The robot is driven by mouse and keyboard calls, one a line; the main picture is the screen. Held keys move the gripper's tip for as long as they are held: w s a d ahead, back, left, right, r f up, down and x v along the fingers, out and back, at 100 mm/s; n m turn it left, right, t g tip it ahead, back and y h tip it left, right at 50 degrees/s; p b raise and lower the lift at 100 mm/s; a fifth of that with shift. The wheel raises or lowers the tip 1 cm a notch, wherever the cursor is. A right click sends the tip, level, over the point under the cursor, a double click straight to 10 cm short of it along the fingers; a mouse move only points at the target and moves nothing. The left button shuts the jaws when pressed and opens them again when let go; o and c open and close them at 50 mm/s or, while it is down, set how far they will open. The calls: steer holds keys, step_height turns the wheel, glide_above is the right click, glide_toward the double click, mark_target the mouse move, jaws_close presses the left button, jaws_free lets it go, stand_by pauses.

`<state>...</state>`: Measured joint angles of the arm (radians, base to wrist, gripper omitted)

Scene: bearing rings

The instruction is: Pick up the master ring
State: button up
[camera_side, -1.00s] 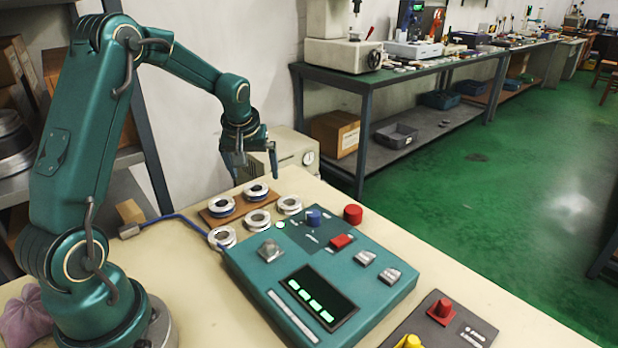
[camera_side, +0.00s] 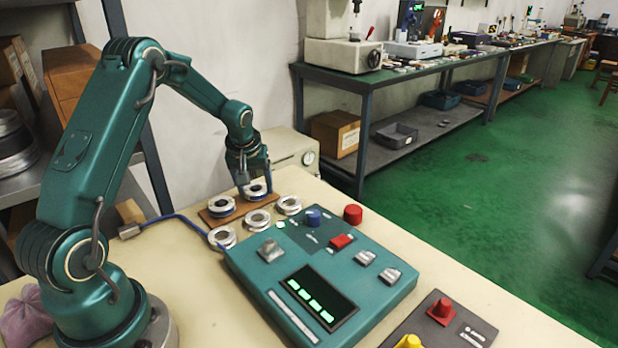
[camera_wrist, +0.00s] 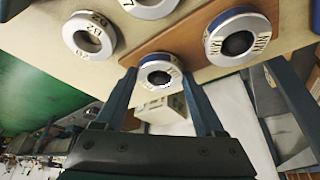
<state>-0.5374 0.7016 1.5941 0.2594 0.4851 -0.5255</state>
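A steel ring with a dark centre and a blue band (camera_side: 255,188) is on the far end of the brown board. It shows between my fingers in the wrist view (camera_wrist: 160,70); its lettering is too small to read surely, so I cannot confirm it is the master ring. My gripper (camera_side: 254,188) points down over it, one finger on each side. In the wrist view the gripper (camera_wrist: 159,76) is open around the ring, with narrow gaps. A second similar ring (camera_side: 221,206) is at the board's near end, marked in dark letters in the wrist view (camera_wrist: 238,32).
The brown board (camera_side: 236,207) carries both rings. Plain silver rings (camera_side: 257,219) (camera_side: 289,204) (camera_side: 222,237) lie on the bench close to it. A teal console (camera_side: 320,270) with knobs stands in front. A red knob (camera_side: 353,214) and a blue cable (camera_side: 178,217) are nearby.

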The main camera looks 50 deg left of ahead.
jaws_close()
steer(key=shift+r, duration=0.1)
